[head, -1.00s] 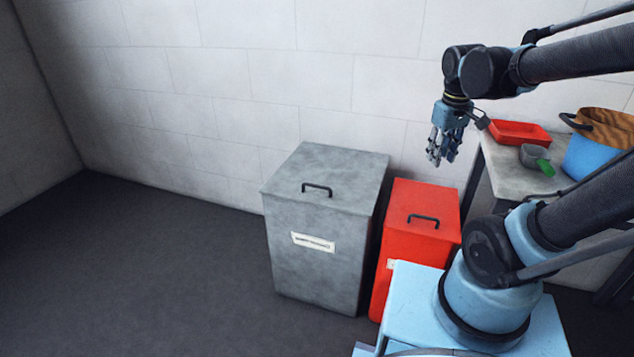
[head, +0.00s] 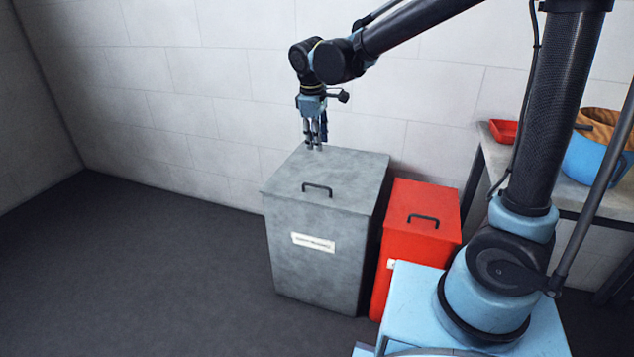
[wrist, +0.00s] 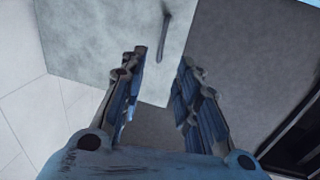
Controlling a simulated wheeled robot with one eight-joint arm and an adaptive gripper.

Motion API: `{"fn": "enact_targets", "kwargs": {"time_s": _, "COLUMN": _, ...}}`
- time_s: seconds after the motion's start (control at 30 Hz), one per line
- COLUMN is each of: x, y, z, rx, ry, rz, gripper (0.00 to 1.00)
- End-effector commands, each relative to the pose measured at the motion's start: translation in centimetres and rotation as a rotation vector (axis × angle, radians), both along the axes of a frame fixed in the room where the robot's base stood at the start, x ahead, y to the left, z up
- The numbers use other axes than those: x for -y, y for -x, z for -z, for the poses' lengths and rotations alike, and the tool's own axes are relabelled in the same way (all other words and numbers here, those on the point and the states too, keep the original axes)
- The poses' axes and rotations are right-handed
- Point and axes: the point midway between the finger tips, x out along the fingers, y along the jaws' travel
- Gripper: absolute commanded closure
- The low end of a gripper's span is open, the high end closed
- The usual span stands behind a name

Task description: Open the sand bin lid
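A grey bin (head: 318,258) with a flat lid (head: 350,172) and a dark bar handle (head: 317,189) stands near the wall, lid shut. Its white label is too small to read. A smaller red bin (head: 408,252) with its own shut lid and dark handle (head: 423,221) stands to its right; I cannot tell by label which is the sand bin. My gripper (head: 314,147) points down above the grey lid, appearing over its rear part. In the wrist view the gripper (wrist: 158,70) is open and empty, with the grey bin's handle (wrist: 164,38) beyond the fingertips.
A table (head: 497,168) on the right holds a red tray (head: 504,131) and a blue pot (head: 592,165) with brown contents. The white wall is close behind the bins. The dark floor left of the grey bin is clear.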

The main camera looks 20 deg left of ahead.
Motion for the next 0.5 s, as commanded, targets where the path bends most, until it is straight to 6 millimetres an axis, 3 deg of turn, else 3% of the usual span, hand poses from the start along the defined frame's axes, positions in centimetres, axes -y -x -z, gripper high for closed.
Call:
{"fn": "enact_targets", "kwargs": {"time_s": 0.1, "x": -1.2, "y": 0.6, "z": 0.3, "rx": 0.002, "ry": 0.004, "rz": -0.027, "gripper": 0.7}}
{"fn": "enact_targets", "kwargs": {"time_s": 0.27, "x": -1.4, "y": 0.5, "z": 1.3, "rx": 0.002, "ry": 0.005, "rz": -0.03, "gripper": 0.7}}
{"fn": "enact_targets", "kwargs": {"time_s": 0.5, "x": -1.3, "y": -0.3, "z": 4.8, "rx": 0.002, "ry": 0.004, "rz": -0.028, "gripper": 0.7}}
